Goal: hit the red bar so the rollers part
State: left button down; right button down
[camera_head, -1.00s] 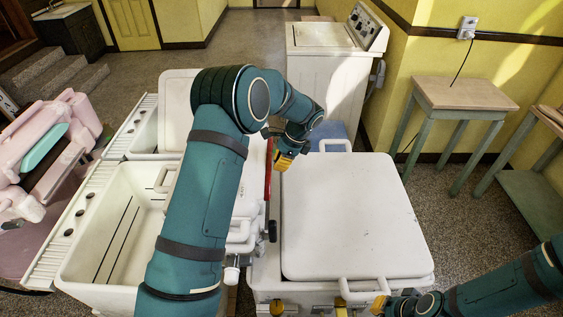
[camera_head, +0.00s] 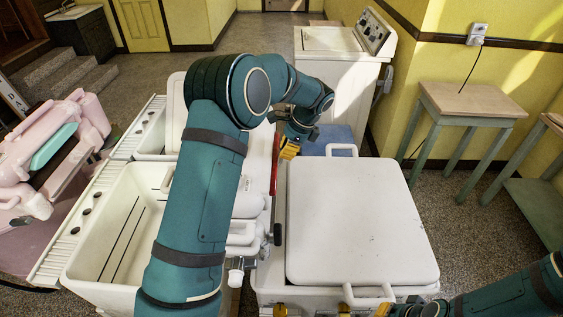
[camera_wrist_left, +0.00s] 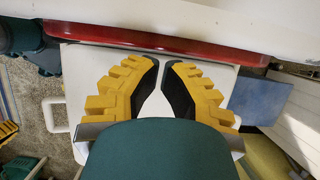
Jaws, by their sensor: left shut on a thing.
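The red bar (camera_head: 274,172) runs lengthwise along the wringer between the wash tubs and the white-lidded washer (camera_head: 360,225). In the left wrist view the bar (camera_wrist_left: 220,50) crosses the top. My left gripper (camera_head: 289,150) is beside the bar's far part, above the lid's far left corner. In the wrist view its dark fingertips (camera_wrist_left: 162,64) are nearly together at the bar's lower edge; exact contact is hard to see. The rollers are mostly hidden by my left arm. My right gripper (camera_head: 383,309) is partly in view at the washer's near edge; its jaw opening cannot be made out.
An open white double tub (camera_head: 85,245) stands left, with a pink machine (camera_head: 45,155) beyond it. A white top-loading washer (camera_head: 330,75) and a blue object (camera_head: 335,138) are at the back. A green-legged table (camera_head: 472,100) stands right.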

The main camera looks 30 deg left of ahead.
pick_arm(q)
jog(key=v, duration=0.6)
jog(key=shift+w+d+f, duration=0.1)
jog(key=shift+d+f, duration=0.1)
jog(key=shift+d, duration=0.1)
dwell(0.4)
